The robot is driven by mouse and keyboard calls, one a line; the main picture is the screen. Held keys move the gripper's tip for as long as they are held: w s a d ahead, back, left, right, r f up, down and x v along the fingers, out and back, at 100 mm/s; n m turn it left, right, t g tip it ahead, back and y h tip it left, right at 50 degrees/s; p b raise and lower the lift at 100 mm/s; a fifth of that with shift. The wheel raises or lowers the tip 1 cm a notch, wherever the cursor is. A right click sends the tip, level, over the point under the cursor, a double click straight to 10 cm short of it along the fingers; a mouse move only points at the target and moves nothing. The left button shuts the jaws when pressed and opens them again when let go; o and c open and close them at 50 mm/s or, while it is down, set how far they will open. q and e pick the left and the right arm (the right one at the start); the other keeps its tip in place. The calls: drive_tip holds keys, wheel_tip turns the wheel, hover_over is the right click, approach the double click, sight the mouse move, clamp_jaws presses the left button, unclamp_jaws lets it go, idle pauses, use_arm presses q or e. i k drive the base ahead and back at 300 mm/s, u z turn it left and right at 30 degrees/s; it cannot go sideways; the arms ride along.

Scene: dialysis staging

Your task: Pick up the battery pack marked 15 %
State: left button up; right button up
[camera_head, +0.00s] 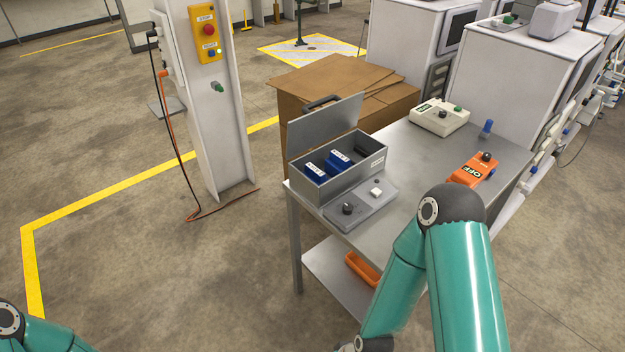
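Two blue battery packs, a nearer one (316,170) and a farther one (337,161), sit in an open grey metal box (372,173) on the steel table. Each has a white label on top, too small to read, so I cannot tell which is marked 15 %. A dark item in the box's far right end is hard to make out. My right arm reaches over the table's front right side and bends down to the bottom edge. Only a bit of my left arm shows at the lower left. Neither gripper is in view.
The box's lid (325,122) stands raised at its back left. A grey panel with a knob (348,208) adjoins its front. A cream device (439,117) and an orange device marked OFF (473,169) stand on the table (415,152). Cardboard boxes (335,80) are behind; a white column (222,130) stands left.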

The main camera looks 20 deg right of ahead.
sight(314, 173)
drive_tip(key=u, duration=0.05)
drive_tip(key=i, duration=0.9)
drive_tip(key=z, duration=0.05)
